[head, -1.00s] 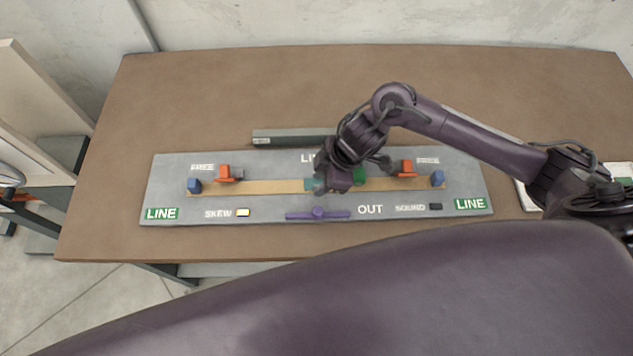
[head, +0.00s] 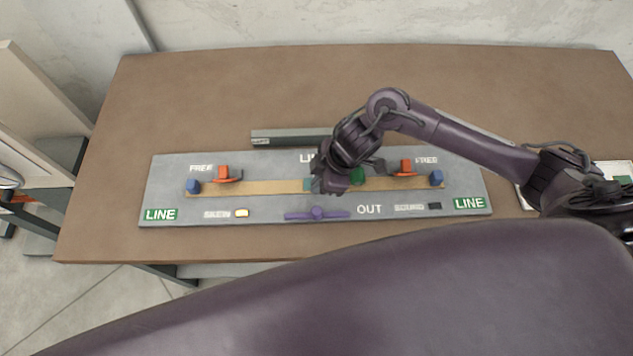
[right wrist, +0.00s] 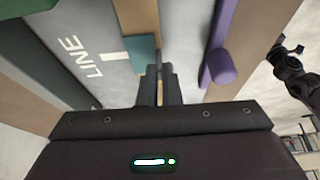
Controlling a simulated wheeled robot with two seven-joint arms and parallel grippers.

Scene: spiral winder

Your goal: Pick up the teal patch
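The teal patch (head: 307,185) lies on the tan strip of the grey panel (head: 270,165), left of my right gripper (head: 322,188), which partly hides it in the head view. In the right wrist view the teal patch (right wrist: 141,54) is just left of and beyond the fingertips (right wrist: 160,72). The fingers are close together with a narrow gap, and tan strip shows through it. I see nothing held between them. Whether a finger touches the patch I cannot tell.
Orange parts (head: 224,173) and (head: 407,167) and blue blocks (head: 193,187) and (head: 437,178) stand along the strip. A green round part (head: 357,176) is right of the gripper. A purple handle (head: 317,213) is in front. A grey bar (head: 290,137) lies behind the panel.

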